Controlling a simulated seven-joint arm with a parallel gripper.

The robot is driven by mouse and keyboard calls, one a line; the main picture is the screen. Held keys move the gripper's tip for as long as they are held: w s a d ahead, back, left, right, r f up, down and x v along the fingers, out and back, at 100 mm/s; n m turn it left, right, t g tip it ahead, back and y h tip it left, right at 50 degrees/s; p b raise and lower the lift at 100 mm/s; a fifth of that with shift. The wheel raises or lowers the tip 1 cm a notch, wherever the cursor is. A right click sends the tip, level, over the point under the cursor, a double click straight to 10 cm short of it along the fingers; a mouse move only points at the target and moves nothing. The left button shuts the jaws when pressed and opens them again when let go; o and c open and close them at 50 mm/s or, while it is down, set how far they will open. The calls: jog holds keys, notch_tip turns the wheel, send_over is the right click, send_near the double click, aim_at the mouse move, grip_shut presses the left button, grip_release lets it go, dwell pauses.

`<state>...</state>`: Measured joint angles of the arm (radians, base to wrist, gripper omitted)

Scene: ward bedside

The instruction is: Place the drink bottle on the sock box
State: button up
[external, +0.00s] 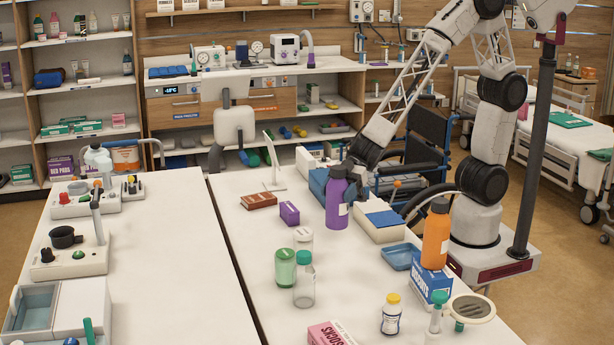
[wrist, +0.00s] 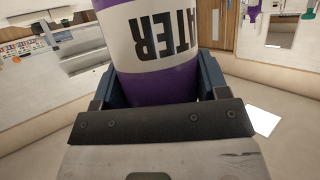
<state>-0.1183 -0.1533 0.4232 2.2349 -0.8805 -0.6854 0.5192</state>
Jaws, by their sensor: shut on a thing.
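The drink bottle (external: 337,204) is purple with a dark cap. In the wrist view its white label (wrist: 160,40) has upside-down lettering that reads "ATER". My gripper (external: 349,182) is shut on the bottle, with one finger on each side of it in the wrist view. The bottle looks upright at the table's middle; I cannot tell whether its base touches the table. The sock box (external: 331,336) is pink with a white part lettered "SOCKS". It lies at the table's front edge of the picture, partly cut off, well apart from the bottle.
Between bottle and sock box stand a green jar (external: 285,268), a clear bottle (external: 304,284) and a pale jar (external: 303,240). A white pill bottle (external: 391,316) is right of the sock box. An orange bottle (external: 436,236) stands on a blue box (external: 430,286).

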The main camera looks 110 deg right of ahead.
aim_at(338, 167)
jog(key=shift+r, duration=0.15)
notch_tip(338, 167, up, 11)
jog(key=shift+r, duration=0.2)
jog(key=w+a+r, duration=0.1)
jog(key=w+a, duration=0.6)
jog(key=a, duration=0.4)
jog(key=w+a, duration=0.6)
jog(key=a, duration=0.5)
jog(key=w+a+f+n+y, duration=0.1)
jog(key=w+a, duration=0.2)
jog(key=a, duration=1.6)
jog(key=shift+g, duration=0.4)
jog(key=shift+a+f, duration=0.15)
jog(key=shift+f, duration=0.75)
jog(key=shift+a+f, duration=0.2)
jog(key=shift+f, duration=0.7)
jog(key=shift+a+f, duration=0.15)
jog(key=shift+f, duration=0.75)
jog(key=shift+f, duration=2.5)
